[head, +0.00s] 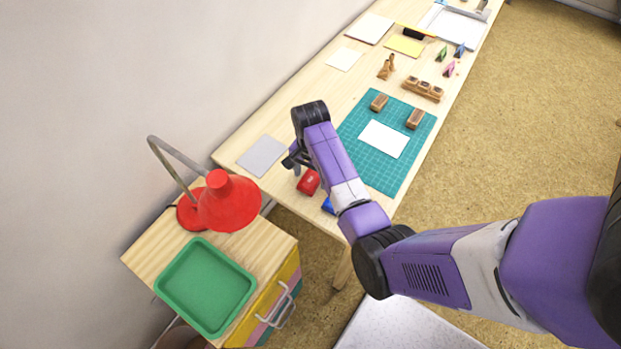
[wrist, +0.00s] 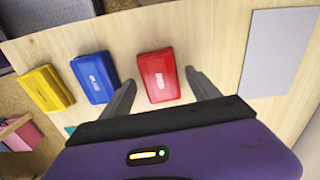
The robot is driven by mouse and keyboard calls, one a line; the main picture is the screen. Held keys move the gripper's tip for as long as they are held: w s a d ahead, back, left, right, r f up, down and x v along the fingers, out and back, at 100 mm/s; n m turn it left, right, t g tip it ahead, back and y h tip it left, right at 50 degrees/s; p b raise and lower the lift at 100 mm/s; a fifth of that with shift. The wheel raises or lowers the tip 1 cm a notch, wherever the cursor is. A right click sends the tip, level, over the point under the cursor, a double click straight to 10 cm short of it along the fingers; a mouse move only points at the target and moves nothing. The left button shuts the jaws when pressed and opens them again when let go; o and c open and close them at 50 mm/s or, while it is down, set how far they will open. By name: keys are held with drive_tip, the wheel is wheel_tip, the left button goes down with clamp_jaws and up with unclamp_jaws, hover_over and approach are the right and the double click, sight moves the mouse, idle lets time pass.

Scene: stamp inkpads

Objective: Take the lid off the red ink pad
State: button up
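The red ink pad (wrist: 160,76) lies on the wooden table with its lid on, between the yellow and blue pads' side and a grey sheet. It also shows in the head view (head: 308,182), partly behind my arm. My gripper (wrist: 163,85) is open and empty, one finger on each side of the red pad in the wrist view. The left finger lies between the red pad and the blue ink pad (wrist: 94,77). I cannot tell how high the fingers are above the table. In the head view my gripper (head: 292,162) is partly hidden.
A yellow ink pad (wrist: 46,89) lies beyond the blue one. A grey sheet (head: 262,156) lies left of my gripper, with bare table between. A green cutting mat (head: 352,128) is to the right. A red lamp (head: 229,203) and green tray (head: 205,286) stand on the cabinet.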

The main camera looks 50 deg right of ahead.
drive_tip(key=c, duration=1.2)
drive_tip(key=shift+c, duration=0.2)
drive_tip(key=shift+r, duration=0.2)
